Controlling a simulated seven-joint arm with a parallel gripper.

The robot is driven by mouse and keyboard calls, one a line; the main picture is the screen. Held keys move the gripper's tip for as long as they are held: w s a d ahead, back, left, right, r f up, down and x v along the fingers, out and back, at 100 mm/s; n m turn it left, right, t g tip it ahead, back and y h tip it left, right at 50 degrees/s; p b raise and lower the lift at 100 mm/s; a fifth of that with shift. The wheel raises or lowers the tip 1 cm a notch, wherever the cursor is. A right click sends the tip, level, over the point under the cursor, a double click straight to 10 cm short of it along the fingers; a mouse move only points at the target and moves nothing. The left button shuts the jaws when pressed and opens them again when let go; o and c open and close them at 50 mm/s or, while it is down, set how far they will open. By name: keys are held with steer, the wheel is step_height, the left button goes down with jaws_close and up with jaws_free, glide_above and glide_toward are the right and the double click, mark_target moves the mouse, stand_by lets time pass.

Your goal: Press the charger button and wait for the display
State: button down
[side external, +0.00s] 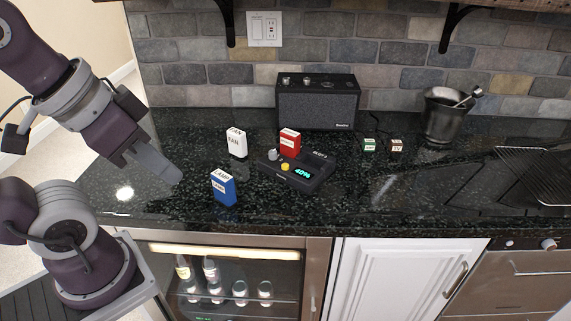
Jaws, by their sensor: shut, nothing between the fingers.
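The charger (310,180) is a flat black unit lying on the dark counter. Its display is lit and reads "40%" (302,173) in blue-green. A small yellow button (285,167) and a grey knob (272,155) sit on its left part. A red labelled battery-like block (290,143) stands at the charger's back edge, seemingly in it. A white block (237,143) and a blue block (223,187) stand on the counter left of the charger. My gripper (174,176) is shut and empty, left of the blue block and apart from the charger.
A black speaker (318,106) stands behind the charger against the brick wall. A green cube (369,145) and a dark cube (396,146) lie to the right, near a metal bucket (442,120). A wire rack (535,172) is at far right. The counter between charger and rack is clear.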

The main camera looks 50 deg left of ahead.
steer(key=w+a+f+n+y, duration=0.1)
steer(key=w+a+n+y, duration=0.3)
steer(key=w, duration=1)
steer(key=n+t+h, duration=0.4)
steer(key=h, duration=0.1)
glide_above(285, 166)
step_height(285, 166, down, 6)
steer(key=shift+s+a+y, duration=0.2)
steer(key=shift+s+y, duration=0.1)
steer(key=shift+f, duration=4.45)
steer(key=shift+f, duration=0.15)
steer(key=shift+f, duration=0.25)
